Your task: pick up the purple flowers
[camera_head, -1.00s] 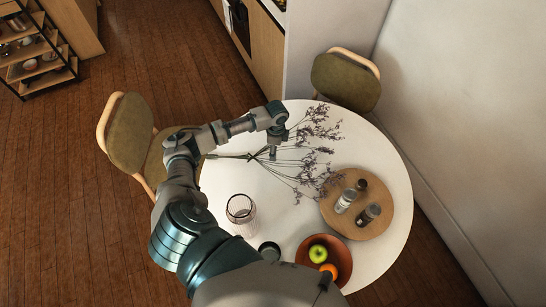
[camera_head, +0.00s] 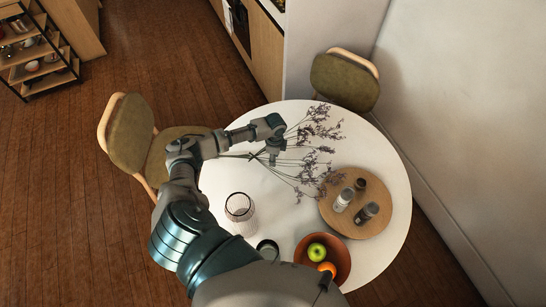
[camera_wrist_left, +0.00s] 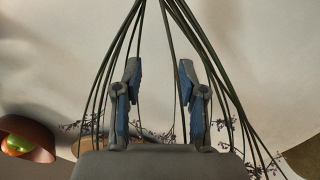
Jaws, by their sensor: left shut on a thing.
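The purple flowers (camera_head: 318,131) are a spread bunch of thin dark stems with small purple blooms. They lie across the white table (camera_head: 225,187), stems to the left and blooms to the right. My left gripper (camera_head: 274,156) reaches down over the stems from the left. In the left wrist view, green stems (camera_wrist_left: 174,45) fan out around and between the fingers of the left gripper (camera_wrist_left: 160,70). The gripper is shut on the flowers, though a gap shows between its fingertips. Whether the stems are off the tabletop is hard to tell. My right gripper is not in view.
A round wooden tray (camera_head: 342,222) holds several small bottles. An orange bowl (camera_head: 341,252) of fruit is near the front edge. Two green chairs (camera_head: 130,132) (camera_head: 343,82) stand by the table.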

